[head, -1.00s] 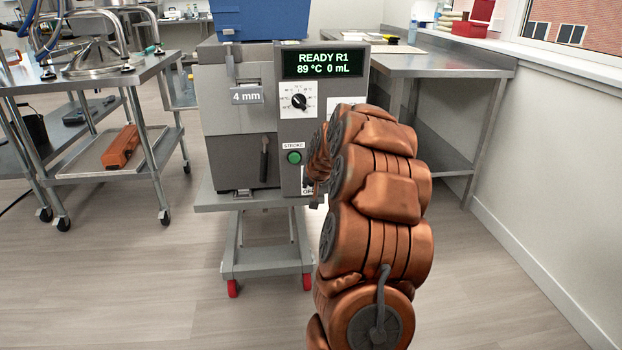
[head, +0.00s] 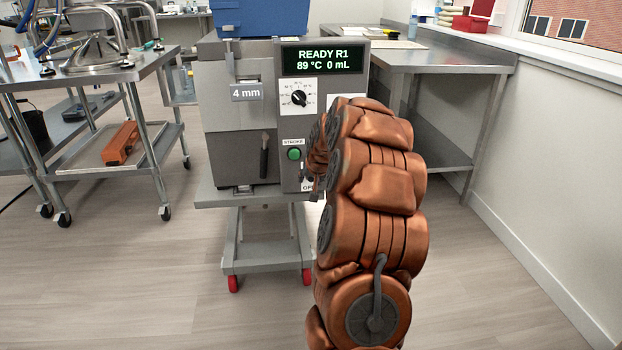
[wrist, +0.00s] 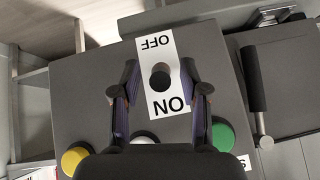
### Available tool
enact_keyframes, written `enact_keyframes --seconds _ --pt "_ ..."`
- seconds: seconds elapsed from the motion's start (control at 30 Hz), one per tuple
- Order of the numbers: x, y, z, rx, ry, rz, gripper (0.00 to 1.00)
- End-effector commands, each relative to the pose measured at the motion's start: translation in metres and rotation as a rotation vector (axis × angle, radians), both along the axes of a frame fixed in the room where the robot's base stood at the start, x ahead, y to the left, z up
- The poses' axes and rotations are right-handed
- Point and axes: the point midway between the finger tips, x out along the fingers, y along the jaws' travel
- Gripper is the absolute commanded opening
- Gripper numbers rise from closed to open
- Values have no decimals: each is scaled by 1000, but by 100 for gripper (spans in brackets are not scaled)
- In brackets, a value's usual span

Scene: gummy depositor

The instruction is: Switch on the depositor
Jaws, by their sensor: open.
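The depositor (head: 225,128) is a grey machine on a wheeled stand, with a lit display (head: 322,60) reading "READY R1, 89 °C, 0 mL". In the wrist view, its switch (wrist: 161,78) is a dark, round-ended lever on a white plate (wrist: 155,45) marked OFF and ON, upside down there. My gripper (wrist: 160,88) is open, with one finger on each side of the lever and visible gaps between. Which way the lever leans is unclear. In the head view, my arm hides most of the switch plate, and part of the OFF label (head: 307,187) shows.
A green STROKE button (head: 294,154) sits left of the switch in the head view; the green button also shows in the wrist view (wrist: 224,136). A yellow button (wrist: 73,160) and a pale button (wrist: 144,138) are near my gripper. A dark handle (head: 264,157) projects from the machine.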

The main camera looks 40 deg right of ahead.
Motion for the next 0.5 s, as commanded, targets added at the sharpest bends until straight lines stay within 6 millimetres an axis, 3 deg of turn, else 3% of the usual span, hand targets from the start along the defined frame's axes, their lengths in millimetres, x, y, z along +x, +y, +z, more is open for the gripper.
enact_keyframes --seconds 0.5 --pt "-8 5 10 2 2 1 44"
